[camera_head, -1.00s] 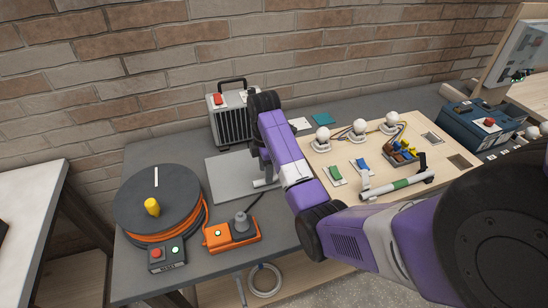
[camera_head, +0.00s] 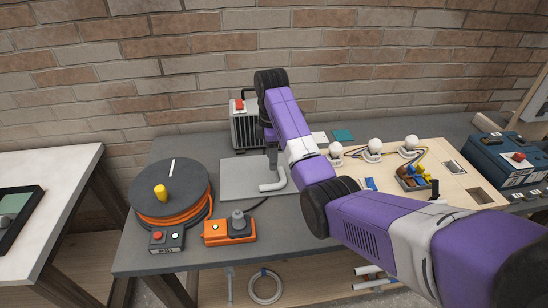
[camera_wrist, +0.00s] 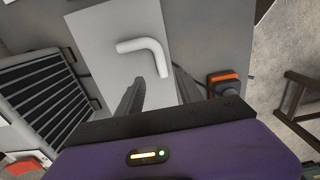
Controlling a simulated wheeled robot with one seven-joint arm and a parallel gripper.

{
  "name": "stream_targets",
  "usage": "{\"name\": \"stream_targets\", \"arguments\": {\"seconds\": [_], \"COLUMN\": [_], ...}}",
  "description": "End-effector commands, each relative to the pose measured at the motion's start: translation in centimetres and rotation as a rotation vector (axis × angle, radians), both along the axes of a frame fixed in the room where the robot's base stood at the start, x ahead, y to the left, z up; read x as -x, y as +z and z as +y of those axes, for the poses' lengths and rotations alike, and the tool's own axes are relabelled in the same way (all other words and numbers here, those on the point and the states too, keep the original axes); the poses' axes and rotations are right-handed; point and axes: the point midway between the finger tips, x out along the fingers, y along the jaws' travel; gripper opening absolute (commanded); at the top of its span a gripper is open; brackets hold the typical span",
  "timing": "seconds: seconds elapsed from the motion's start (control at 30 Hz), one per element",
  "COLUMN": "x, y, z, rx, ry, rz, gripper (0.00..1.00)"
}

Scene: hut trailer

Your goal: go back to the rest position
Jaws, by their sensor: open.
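My arm reaches out over the workbench (camera_head: 140,259) in the head view, with its wrist near the wall side. My gripper (camera_wrist: 158,75) shows in the wrist view with its two dark fingers apart and nothing between them. It points down above a grey plate (camera_head: 238,178). A white bent tube (camera_head: 275,181) lies on that plate; it also shows in the wrist view (camera_wrist: 146,48), just beyond the fingertips. The fingers look clear of it, but their height above it cannot be told.
A cable reel (camera_head: 170,190), a red-and-green button box (camera_head: 166,238) and an orange socket box (camera_head: 229,230) stand at the left. A grey finned heater (camera_head: 245,130) stands behind. A wooden board (camera_head: 455,184) with white bulbs and a blue box (camera_head: 505,158) fill the right.

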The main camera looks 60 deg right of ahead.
Motion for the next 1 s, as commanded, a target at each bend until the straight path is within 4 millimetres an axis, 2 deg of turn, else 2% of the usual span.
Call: {"name": "stream_targets", "arguments": {"seconds": [0.47,0.57,0.7,0.8,0.9,1.0], "x": [-0.1,-1.6,-5.7,-7.7,-9.2,-10.2], "y": [0.0,0.1,2.9,3.8,3.5,2.5], "z": [-0.1,-1.3,-4.2,-5.4,-5.1,-3.5], "rx": [0.003,0.048,0.161,0.22,0.251,0.257], "ry": [-0.027,-0.104,-0.244,-0.342,-0.426,-0.499], "rz": [-0.006,-0.073,-0.286,-0.447,-0.604,-0.763], "gripper": [0.43,0.43,0.43,0.43,0.43,0.43]}}
